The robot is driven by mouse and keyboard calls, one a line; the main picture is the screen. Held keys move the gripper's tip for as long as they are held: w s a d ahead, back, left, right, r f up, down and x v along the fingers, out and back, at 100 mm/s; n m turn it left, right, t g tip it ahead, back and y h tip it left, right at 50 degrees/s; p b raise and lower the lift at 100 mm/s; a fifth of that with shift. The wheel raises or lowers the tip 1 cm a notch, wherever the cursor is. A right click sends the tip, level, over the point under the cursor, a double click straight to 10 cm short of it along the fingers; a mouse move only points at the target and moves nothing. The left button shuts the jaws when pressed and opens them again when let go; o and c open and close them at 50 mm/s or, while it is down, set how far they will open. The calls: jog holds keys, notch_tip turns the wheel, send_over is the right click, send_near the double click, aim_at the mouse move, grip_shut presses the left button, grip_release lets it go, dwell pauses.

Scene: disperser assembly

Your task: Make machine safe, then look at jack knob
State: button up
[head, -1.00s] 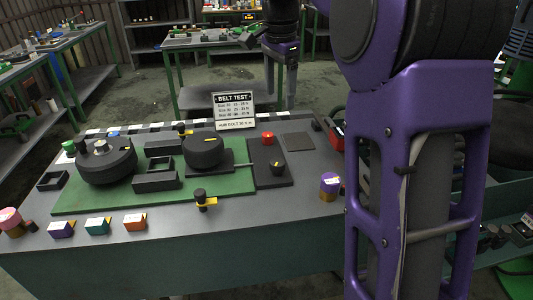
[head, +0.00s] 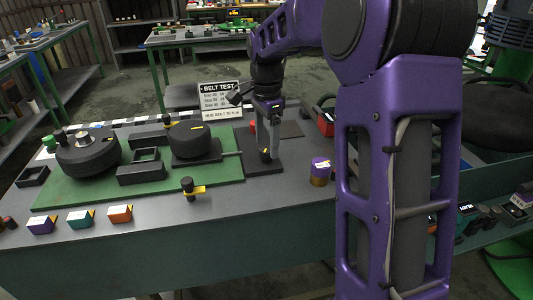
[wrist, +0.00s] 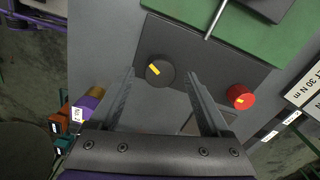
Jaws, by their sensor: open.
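The dark control panel (head: 283,168) sits at the right end of the green machine board (head: 222,175). In the wrist view, a round black knob (wrist: 154,80) with a yellow mark lies between my fingers. A red button (wrist: 240,97) stands on the same panel, outside my right finger. My gripper (wrist: 161,77) is open and empty, facing the panel. A small black knob with a yellow tab (head: 188,187) stands at the board's front edge. I cannot tell which is the jack knob.
Two black wheels (head: 88,158) (head: 193,140) and dark blocks stand on the board. The BELT TEST sign (head: 220,100) stands behind. A purple-topped cylinder (head: 320,172) is right of the panel. Several coloured blocks (head: 120,213) line the front edge.

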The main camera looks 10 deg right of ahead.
jog(key=shift+f, duration=1.45)
jog(key=shift+c, duration=0.3)
grip_shut()
